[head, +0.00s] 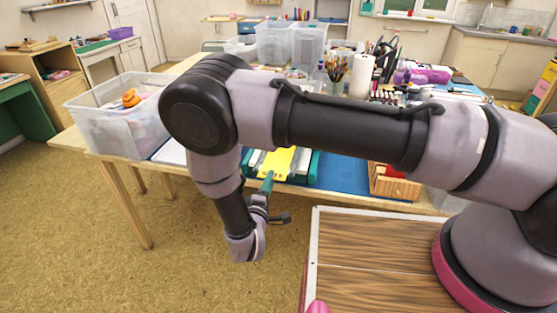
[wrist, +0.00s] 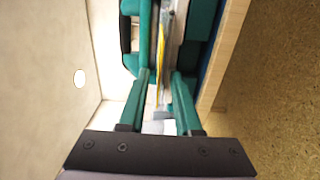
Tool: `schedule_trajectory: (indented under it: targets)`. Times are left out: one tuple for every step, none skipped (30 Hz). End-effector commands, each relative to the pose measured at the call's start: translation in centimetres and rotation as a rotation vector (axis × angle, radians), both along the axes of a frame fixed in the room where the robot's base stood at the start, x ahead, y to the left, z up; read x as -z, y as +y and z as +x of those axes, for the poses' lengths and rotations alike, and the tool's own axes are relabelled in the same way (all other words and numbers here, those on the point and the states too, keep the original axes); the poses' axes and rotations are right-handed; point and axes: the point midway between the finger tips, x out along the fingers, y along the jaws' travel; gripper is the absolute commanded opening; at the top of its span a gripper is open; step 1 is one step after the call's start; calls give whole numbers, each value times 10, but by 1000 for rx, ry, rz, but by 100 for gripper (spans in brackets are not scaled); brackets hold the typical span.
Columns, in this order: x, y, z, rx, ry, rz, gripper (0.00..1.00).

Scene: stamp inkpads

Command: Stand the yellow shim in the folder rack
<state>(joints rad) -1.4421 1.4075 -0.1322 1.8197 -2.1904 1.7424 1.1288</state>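A flat yellow piece, which looks like the yellow shim (head: 275,161), lies at the table's front edge between teal parts of a device. In the wrist view the yellow shim (wrist: 161,52) shows as a thin strip almost edge-on. My gripper (head: 268,181) is at the front edge, just in front of the yellow piece. In the wrist view my gripper (wrist: 160,82) has its teal fingers apart, with the yellow strip in line with the gap and no clear contact. A wooden rack-like holder (head: 392,184) with something red in it stands to the right, partly hidden by my arm; I cannot tell for certain that it is the folder rack.
A clear bin (head: 108,120) stands on the table's left end. A blue mat (head: 343,174) lies between the teal device and the wooden holder. Clear boxes (head: 290,45), pencils and a paper roll crowd the back. The floor before the table is free at left.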

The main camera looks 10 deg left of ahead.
Motion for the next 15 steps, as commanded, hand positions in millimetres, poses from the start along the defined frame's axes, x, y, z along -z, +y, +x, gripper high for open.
schedule_trajectory:
  targets:
    - [0,0,0,0,0,0,32]
    - [0,0,0,0,0,0,29]
    - [0,0,0,0,0,0,13]
    - [0,0,0,0,0,0,2]
    - [0,0,0,0,0,0,0]
    - [0,0,0,0,0,0,0]
    - [0,0,0,0,0,0,0]
    - [0,0,0,0,0,0,0]
    - [0,0,0,0,0,0,0]
    - [0,0,0,0,0,0,0]
    - [0,0,0,0,0,0,0]
    - [-1,0,-1,0,0,0,0]
    - [-2,0,-1,0,0,0,0]
    - [-3,1,-2,0,0,1,0]
    - [-4,1,-3,0,0,1,0]
